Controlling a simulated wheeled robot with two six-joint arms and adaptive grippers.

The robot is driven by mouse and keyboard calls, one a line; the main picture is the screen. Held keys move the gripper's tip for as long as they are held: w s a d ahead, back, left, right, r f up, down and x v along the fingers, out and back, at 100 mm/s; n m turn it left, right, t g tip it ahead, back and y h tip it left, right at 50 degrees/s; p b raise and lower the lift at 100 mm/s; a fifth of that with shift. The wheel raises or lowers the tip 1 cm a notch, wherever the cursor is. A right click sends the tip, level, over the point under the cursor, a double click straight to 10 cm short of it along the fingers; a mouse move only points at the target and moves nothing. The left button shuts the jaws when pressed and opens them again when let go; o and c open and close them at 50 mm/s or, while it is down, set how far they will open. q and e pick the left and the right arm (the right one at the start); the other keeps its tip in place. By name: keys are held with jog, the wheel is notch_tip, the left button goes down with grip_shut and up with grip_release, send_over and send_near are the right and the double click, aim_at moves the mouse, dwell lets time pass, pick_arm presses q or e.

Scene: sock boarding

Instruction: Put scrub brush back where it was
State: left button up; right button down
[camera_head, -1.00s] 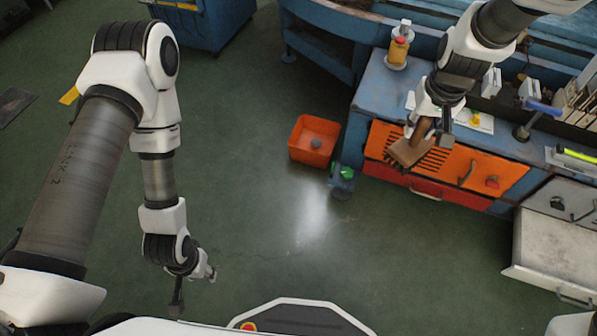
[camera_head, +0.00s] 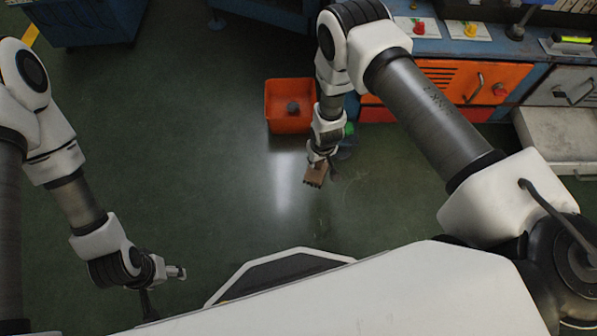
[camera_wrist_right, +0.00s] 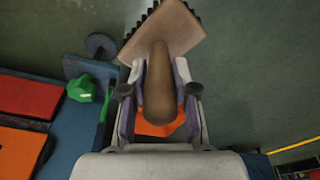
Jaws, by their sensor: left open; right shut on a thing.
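The scrub brush has a brown wooden block (camera_head: 315,175) with dark bristles and shows low in the middle of the head view, above the green floor. My right gripper (camera_head: 322,159) is shut on its brown handle. In the right wrist view the rounded handle (camera_wrist_right: 158,85) lies between the two fingers of my right gripper (camera_wrist_right: 159,92), and the block with its row of dark bristles sticks out beyond them. My left gripper (camera_head: 148,300) hangs empty and open at the lower left, partly hidden by my own body, far from the brush.
An orange bin (camera_head: 290,122) with a grey object (camera_head: 292,107) inside stands on the floor behind the brush. A green object (camera_head: 349,129) is beside it. An orange-fronted workbench (camera_head: 450,78) and an open grey drawer (camera_head: 560,137) are at the right. The floor (camera_head: 210,150) at centre left is clear.

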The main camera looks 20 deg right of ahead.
aim_at(320, 184)
jog(key=s+f, duration=0.1)
jog(key=f, duration=0.2)
jog(key=s+f+b, duration=0.1)
jog(key=f, duration=0.2)
jog(key=s+f, duration=0.2)
jog(key=f, duration=0.1)
jog(key=shift+s+f, duration=0.1)
jog(key=shift+f, duration=0.05)
jog(key=w+f+b, duration=0.1)
jog(key=w+b, duration=0.4)
jog(key=b, duration=0.1)
jog(key=w+a+f+b, duration=0.1)
jog(key=w+f+b, duration=0.1)
jog(key=w+b, duration=0.3)
jog(key=w+a+f+b, duration=0.1)
jog(key=w+f+b, duration=0.1)
jog(key=w+b, duration=0.3)
jog(key=shift+w+a+f+b, duration=0.15)
jog(key=shift+w+a+b, duration=0.1)
jog(key=shift+b, duration=0.7)
pick_arm(q)
notch_tip(320, 184, down, 19)
jog(key=shift+w+f, duration=0.15)
pick_arm(e)
jog(key=shift+r, duration=0.2)
